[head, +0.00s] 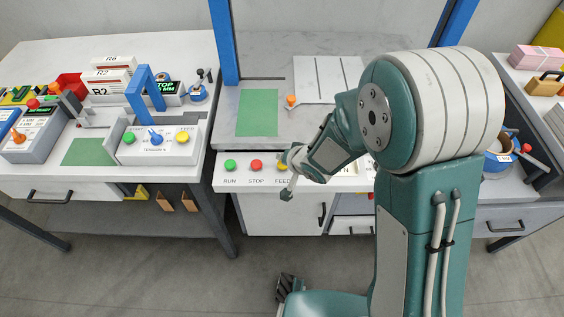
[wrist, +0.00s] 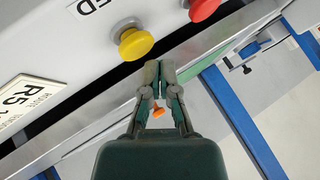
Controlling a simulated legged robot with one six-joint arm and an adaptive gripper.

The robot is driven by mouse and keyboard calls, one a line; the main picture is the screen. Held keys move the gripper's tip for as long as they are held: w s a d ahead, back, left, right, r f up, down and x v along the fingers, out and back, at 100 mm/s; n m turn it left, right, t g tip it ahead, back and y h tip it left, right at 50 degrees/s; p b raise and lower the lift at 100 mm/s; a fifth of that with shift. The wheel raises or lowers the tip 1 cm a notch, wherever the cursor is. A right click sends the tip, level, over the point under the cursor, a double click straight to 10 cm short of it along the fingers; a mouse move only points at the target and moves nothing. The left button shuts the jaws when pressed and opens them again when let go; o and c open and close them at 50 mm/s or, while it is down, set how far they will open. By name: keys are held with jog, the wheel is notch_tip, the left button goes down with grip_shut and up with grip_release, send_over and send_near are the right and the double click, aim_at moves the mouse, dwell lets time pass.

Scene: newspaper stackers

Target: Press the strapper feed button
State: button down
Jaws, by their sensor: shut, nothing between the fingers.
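A gap shows between the tips and the button in the picture; I cannot tell the depth. In the head view my gripper (head: 287,194) hangs in front of the panel, below the button row.
The red STOP button (head: 256,164) sits just left of the yellow one, and the green RUN button (head: 230,165) is farther left. Blue posts (head: 224,40) frame the machine. An orange knob (head: 291,100) stands on the bed. A plate marked R5 (wrist: 28,100) is on the panel.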

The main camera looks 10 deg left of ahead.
jog(key=shift+d, duration=0.15)
jog(key=shift+f, duration=0.35)
jog(key=shift+f, duration=0.45)
dwell(1.1)
jog(key=shift+s, duration=0.1)
jog(key=shift+r, duration=0.9)
jog(key=shift+r, duration=2.5)
